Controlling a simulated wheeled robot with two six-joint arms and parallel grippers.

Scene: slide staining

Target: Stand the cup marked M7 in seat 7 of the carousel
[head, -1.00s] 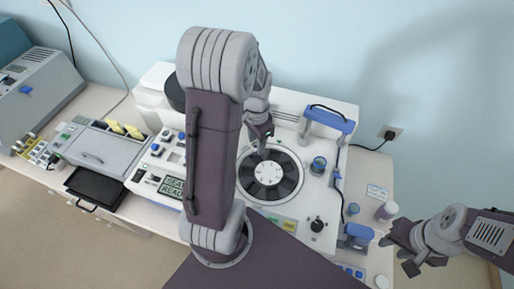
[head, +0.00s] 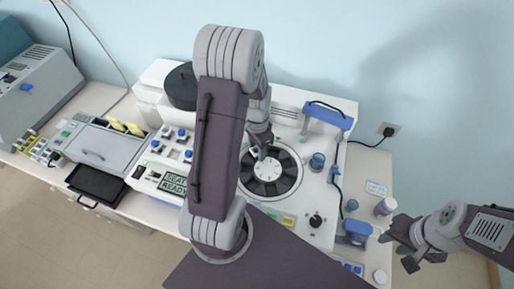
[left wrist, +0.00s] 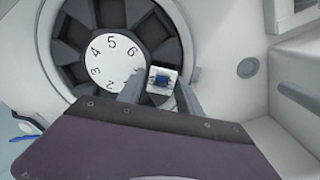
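The carousel (head: 293,180) is a dark ring of seats around a white numbered disc; the disc (left wrist: 104,62) shows 2 to 6 in the left wrist view, with the figure after 6 behind a finger. A small white square cup with a blue middle (left wrist: 163,79) sits between the fingertips of my left gripper (left wrist: 161,88), over the ring just past 6. The fingers appear to touch both its sides. Its marking is not readable, and its depth in the seat is unclear. In the head view my left gripper (head: 262,152) points down at the carousel's upper edge. My right gripper (head: 402,247) is empty, fingers apart.
A blue-topped handle frame (head: 329,116) stands behind the carousel, and a blue-capped jar (head: 317,161) to its right. A display reading SEAT READY (head: 174,183) is at left. A white-lidded bottle (head: 385,206) stands by the right gripper.

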